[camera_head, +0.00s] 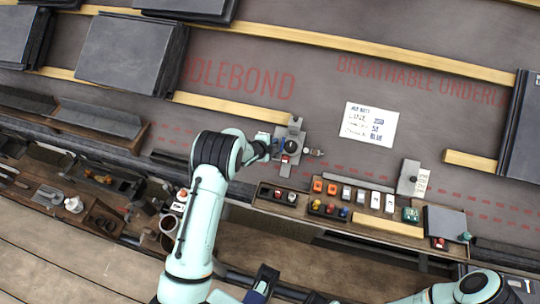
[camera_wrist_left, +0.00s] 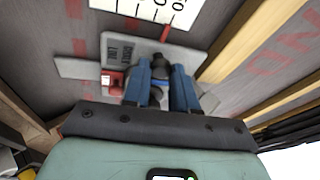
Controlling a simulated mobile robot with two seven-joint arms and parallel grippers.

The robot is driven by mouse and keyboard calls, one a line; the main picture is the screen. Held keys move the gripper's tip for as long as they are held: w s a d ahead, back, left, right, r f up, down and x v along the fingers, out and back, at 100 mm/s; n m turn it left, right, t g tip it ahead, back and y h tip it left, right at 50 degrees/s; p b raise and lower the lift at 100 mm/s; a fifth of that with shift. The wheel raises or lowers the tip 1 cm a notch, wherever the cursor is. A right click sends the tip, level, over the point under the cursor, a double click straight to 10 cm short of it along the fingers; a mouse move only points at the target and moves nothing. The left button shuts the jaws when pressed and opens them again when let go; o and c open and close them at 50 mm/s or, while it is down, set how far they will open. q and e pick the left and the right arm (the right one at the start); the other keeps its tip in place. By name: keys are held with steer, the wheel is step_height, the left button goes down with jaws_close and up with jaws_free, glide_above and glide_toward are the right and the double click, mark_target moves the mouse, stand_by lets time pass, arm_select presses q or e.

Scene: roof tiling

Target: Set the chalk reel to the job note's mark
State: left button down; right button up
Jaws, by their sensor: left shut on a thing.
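The chalk reel (camera_head: 291,146) is a grey plate with a dark round knob and a red part, lying on the roof underlay. My left gripper (camera_head: 273,148) reaches it from the left. In the left wrist view its blue fingers (camera_wrist_left: 161,88) are shut on the reel's dark knob (camera_wrist_left: 160,75). A red pointer (camera_wrist_left: 165,32) stands beside a white scale strip (camera_wrist_left: 140,9), whose figures are only partly in view. The job note (camera_head: 370,125) is a white sheet that seems to read line 250, 50 and blue. A dark, blue-tipped part (camera_head: 262,284) at the bottom may be my right gripper; its jaws are unclear.
A wooden tray (camera_head: 330,222) with several coloured small parts lies just below right of the reel. Slates (camera_head: 130,52) and battens (camera_head: 230,107) lie to the upper left. A grey labelled plate (camera_head: 411,176) is at the right. The underlay around the note is clear.

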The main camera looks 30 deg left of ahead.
arm_select(q)
steer(key=shift+w+a+r, duration=0.1)
steer(key=shift+w+r, duration=0.4)
steer(key=c, duration=0.9)
jaws_free()
steer(key=shift+f, duration=0.1)
steer(key=v, duration=1.3)
steer(key=shift+s+p, duration=0.2)
steer(key=shift+p, duration=0.25)
